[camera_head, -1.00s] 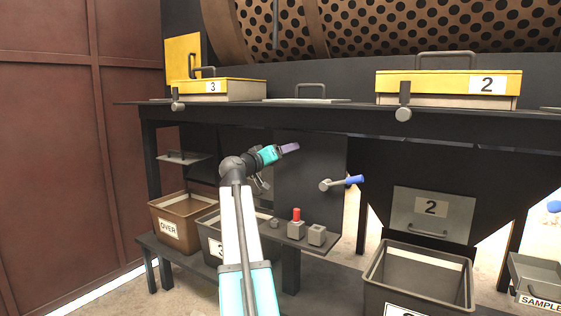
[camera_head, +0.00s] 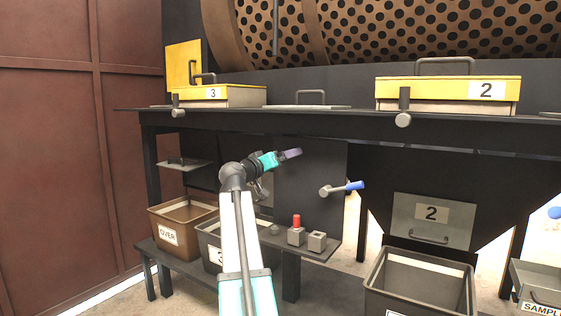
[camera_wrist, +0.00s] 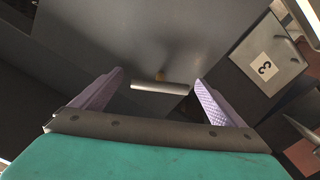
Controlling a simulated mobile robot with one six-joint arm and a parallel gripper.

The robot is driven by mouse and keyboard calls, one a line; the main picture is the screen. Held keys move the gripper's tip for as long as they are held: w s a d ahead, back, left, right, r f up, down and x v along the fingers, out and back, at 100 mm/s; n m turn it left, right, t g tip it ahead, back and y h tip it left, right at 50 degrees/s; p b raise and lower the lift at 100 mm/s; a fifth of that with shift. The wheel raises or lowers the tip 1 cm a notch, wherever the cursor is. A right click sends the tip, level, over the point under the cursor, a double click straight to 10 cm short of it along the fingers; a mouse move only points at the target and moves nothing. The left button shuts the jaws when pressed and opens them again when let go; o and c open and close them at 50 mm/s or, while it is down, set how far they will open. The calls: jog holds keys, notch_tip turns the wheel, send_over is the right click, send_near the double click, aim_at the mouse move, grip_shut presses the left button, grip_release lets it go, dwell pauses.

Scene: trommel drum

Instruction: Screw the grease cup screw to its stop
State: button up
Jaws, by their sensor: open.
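My gripper (camera_wrist: 153,92) is open and empty. In the head view my gripper (camera_head: 291,154) is in front of the dark panel (camera_head: 310,190), and I cannot make out the screw there.
A blue-handled lever (camera_head: 341,188) sticks out right of my gripper. Below is a small shelf with grey blocks, one carrying a red piece (camera_head: 297,220). Bins stand lower, including the OVER bin (camera_head: 168,236) and a right bin (camera_head: 402,300). The bench edge (camera_head: 300,119) runs above.

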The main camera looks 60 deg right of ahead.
jog(key=shift+a, duration=0.1)
jog(key=a+p, duration=0.2)
jog(key=a, duration=1.1)
jog(key=shift+a+p, duration=0.35)
jog(key=shift+p, duration=0.05)
